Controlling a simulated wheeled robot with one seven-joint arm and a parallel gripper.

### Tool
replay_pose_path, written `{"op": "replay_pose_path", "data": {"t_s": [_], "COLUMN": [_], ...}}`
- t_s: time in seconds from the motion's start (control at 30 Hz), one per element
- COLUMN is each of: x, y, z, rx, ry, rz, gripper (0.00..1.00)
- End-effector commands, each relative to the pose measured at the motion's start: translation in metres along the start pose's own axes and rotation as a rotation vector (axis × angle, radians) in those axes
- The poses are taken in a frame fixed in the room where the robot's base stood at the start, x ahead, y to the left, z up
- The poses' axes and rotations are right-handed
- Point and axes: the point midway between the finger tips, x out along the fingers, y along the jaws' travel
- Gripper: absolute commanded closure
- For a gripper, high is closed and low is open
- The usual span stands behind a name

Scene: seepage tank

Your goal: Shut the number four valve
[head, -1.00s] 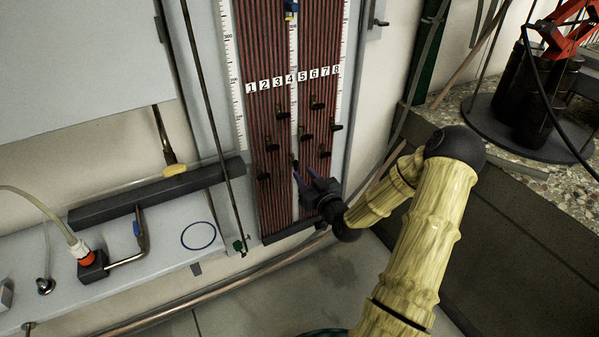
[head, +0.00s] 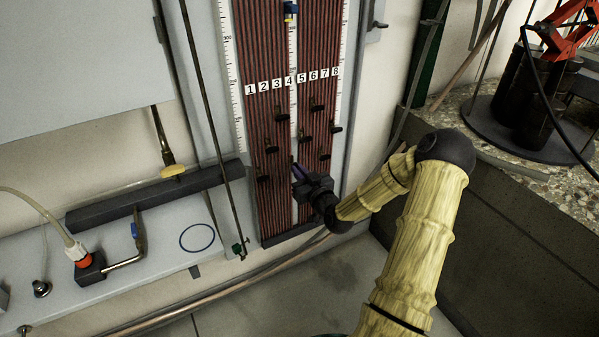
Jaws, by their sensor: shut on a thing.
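The tube board (head: 270,212) stands against the wall, with number labels 1 to 8 across it. The number four valve (head: 292,159) is a small dark handle low on the board, below that label.
Other black valve handles surround my gripper: one at the left (head: 271,149), one above right (head: 306,138) and one at the right (head: 324,156). A stone ledge (head: 515,165) is at right.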

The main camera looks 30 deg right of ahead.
Motion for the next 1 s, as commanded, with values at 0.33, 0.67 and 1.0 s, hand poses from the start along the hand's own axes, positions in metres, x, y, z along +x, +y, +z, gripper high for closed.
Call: {"op": "replay_pose_path", "data": {"t_s": [0.33,0.67,1.0], "x": [0.0008,0.0013,0.0014], "y": [-0.0005,0.0005,0.002], "z": [-0.0016,-0.0036,-0.0031], "rx": [0.091,0.328,0.651], "ry": [-0.001,0.001,0.002], "rz": [-0.001,-0.001,-0.001], "gripper": [1.0,1.0,1.0]}}
